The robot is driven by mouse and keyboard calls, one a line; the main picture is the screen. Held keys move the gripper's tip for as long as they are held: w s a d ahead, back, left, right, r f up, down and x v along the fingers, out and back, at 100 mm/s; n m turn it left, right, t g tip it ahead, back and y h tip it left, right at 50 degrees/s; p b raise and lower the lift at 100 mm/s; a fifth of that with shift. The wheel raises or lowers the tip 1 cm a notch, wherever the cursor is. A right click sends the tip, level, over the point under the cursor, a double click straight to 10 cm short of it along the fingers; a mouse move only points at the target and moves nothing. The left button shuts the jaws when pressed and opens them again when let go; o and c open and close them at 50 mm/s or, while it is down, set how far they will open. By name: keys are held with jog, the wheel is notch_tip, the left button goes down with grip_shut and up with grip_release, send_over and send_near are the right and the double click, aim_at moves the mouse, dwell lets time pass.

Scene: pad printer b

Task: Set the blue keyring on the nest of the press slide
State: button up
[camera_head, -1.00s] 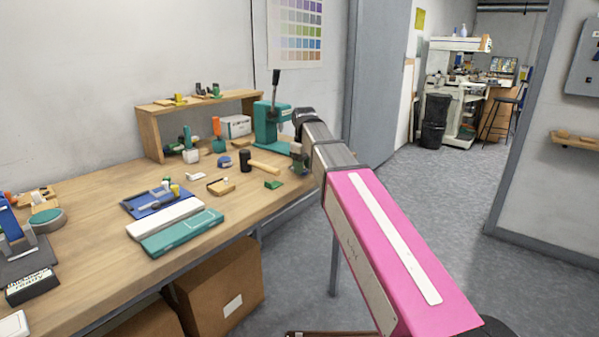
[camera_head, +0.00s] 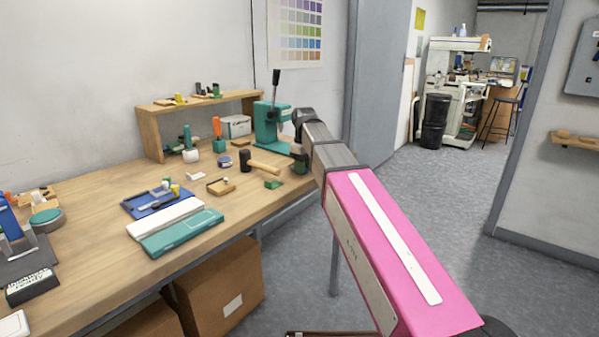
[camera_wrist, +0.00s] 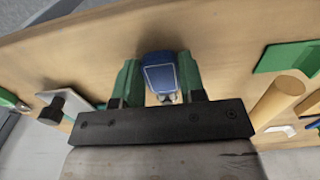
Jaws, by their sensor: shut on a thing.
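My gripper's green fingers (camera_wrist: 158,85) are shut on the blue keyring (camera_wrist: 160,72) in the wrist view. The keyring has a dark blue rounded body with a pale rim and a small metal part at its near end. The wooden bench top shows beyond it. In the head view my gripper (camera_head: 299,163) is at the bench's right end, close to the green hand press (camera_head: 270,126); the keyring cannot be made out there. The press has an upright black lever. I cannot clearly make out its slide or nest, partly behind my wrist.
A wooden shelf (camera_head: 152,138) stands at the back. A blue tray (camera_head: 140,204), a white case and a teal case (camera_head: 182,233) lie farther left. The bench's front edge is near.

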jog(key=shift+r, duration=1.65)
